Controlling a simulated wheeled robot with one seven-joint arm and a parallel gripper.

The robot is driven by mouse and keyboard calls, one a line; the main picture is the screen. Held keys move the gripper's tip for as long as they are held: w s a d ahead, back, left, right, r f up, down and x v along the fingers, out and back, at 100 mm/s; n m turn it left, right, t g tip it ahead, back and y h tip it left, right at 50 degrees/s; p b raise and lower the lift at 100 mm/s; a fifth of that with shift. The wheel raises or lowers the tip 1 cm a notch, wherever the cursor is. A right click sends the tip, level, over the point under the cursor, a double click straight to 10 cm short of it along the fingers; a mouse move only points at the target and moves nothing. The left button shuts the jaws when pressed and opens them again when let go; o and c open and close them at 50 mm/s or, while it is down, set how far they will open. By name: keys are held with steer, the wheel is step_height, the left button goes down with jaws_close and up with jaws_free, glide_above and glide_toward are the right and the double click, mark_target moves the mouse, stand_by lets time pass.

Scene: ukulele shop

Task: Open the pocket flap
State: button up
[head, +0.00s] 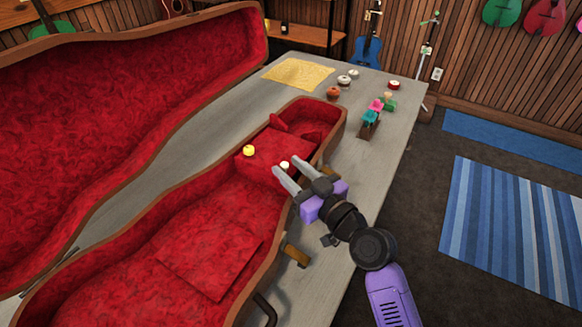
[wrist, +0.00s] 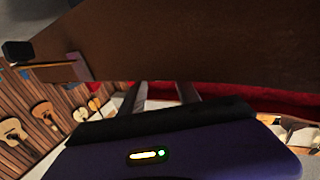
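The open case (head: 262,262) has a brown shell and red plush lining. Inside it, a raised red panel (head: 278,144), which looks like the pocket flap, lies flat and closed across the narrower part. A yellow round knob (head: 249,150) sits at its left corner and a pale one (head: 284,164) near its front right. My gripper (head: 286,165) is over the case's right rim, fingers apart, with the pale knob showing between the fingertips. I cannot tell if they touch it. The wrist view shows my separated fingers (wrist: 161,92) before a brown case wall (wrist: 215,45) and red lining.
The case lid (head: 110,110) stands open at left. A square red piece (head: 210,255) lies in the case's wide part. Beyond are a yellow cloth (head: 298,74), small round containers (head: 344,81) and a peg block (head: 369,130). The table's right strip (head: 375,180) is partly clear.

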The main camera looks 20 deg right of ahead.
steer(key=shift+c, duration=0.5)
jaws_close()
stand_by(1.0)
